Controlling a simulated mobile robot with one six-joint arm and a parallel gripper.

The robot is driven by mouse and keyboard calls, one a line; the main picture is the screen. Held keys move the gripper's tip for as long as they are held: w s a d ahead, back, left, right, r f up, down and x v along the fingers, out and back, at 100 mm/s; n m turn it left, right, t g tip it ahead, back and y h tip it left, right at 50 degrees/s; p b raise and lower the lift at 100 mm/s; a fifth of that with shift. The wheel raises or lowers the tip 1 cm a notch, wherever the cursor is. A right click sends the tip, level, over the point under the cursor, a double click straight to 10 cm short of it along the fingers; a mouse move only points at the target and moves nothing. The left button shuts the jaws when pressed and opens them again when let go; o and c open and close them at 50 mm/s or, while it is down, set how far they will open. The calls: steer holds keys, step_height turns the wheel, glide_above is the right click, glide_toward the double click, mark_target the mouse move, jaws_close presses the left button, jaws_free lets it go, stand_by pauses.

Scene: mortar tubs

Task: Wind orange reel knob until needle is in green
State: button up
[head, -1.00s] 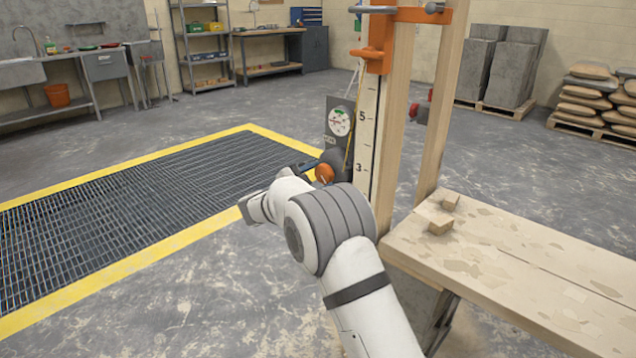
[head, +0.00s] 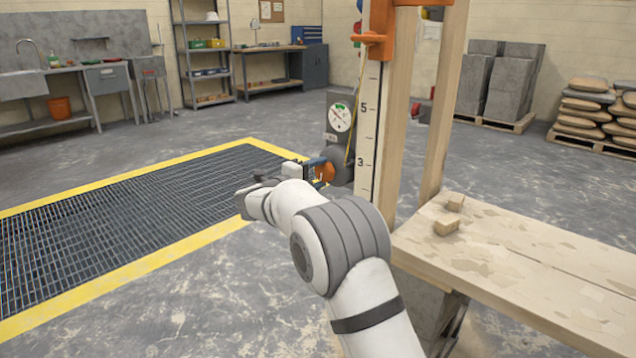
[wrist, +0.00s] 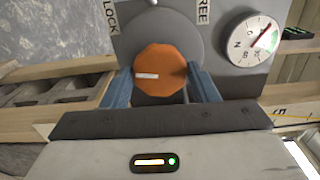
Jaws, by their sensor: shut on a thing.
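The orange reel knob (wrist: 160,70) is faceted, with a short white mark pointing left in the wrist view. It sits on a round grey reel (wrist: 155,35) and also shows in the head view (head: 325,173). My gripper (wrist: 161,84) has its two blue fingers on either side of the knob and is shut on it. The round white gauge (wrist: 251,43) has a green sector and a red needle. In the wrist view the needle lies close to the green, but I cannot tell whether it is inside. The gauge is small in the head view (head: 340,117).
The reel is beside a wooden post with a numbered scale (head: 368,120). A wooden bench (head: 510,255) with small blocks stands at the right. A yellow-edged floor grate (head: 130,205) lies to the left. LOCK and FREE labels flank the reel.

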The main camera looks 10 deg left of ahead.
steer(key=shift+f+m+b, duration=0.15)
steer(key=shift+m+b, duration=0.4)
steer(key=shift+m, duration=0.25)
steer(key=o, duration=1)
steer(key=p+v, duration=0.2)
steer(key=v, duration=0.5)
steer(key=shift+s+a, duration=0.25)
steer(key=shift+s, duration=0.1)
